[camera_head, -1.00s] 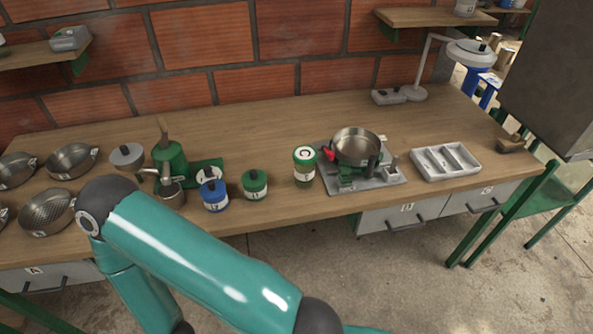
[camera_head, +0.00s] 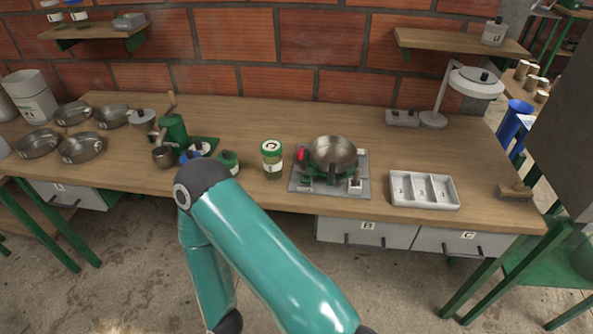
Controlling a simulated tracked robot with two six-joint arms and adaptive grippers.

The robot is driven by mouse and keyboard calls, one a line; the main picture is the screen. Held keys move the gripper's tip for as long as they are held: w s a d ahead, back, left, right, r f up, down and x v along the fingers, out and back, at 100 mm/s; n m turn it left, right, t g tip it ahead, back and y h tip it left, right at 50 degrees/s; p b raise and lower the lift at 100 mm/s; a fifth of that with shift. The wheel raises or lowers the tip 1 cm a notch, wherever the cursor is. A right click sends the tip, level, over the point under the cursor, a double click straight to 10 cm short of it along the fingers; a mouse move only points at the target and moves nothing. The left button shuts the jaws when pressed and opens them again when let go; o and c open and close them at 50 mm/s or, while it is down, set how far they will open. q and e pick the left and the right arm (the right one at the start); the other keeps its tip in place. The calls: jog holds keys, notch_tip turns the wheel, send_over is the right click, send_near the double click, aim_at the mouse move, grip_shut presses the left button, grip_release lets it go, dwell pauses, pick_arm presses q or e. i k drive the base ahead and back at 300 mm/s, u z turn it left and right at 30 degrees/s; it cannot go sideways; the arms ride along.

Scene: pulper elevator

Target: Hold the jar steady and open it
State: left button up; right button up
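Several jars stand on the wooden workbench (camera_head: 300,118), and I cannot tell which one is the task's jar. A tall jar with a green-and-white lid (camera_head: 272,158) stands upright near the bench middle, closed as far as I can see. A green jar (camera_head: 228,161) and a blue jar (camera_head: 186,156) stand to its left, partly hidden behind my teal arm. A grey lidded pot (camera_head: 142,120) is farther left. Neither of my grippers shows; only an arm's links and elbow are in view, in front of the bench. Nothing is seen touching the tall jar.
A pan (camera_head: 332,153) sits on a stove plate right of the tall jar. A white divided tray (camera_head: 424,190), a lamp (camera_head: 476,82) and a brush (camera_head: 513,191) are farther right. The back middle is clear.

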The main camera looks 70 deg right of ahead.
aim_at(272, 165)
jog(key=z, duration=1.1)
jog(key=k, duration=0.1)
jog(key=z, duration=0.55)
jog(key=i, duration=0.8)
jog(key=z, duration=0.15)
jog(key=k, duration=0.8)
jog(key=z, duration=0.2)
jog(key=i, duration=0.8)
jog(key=u, duration=0.1)
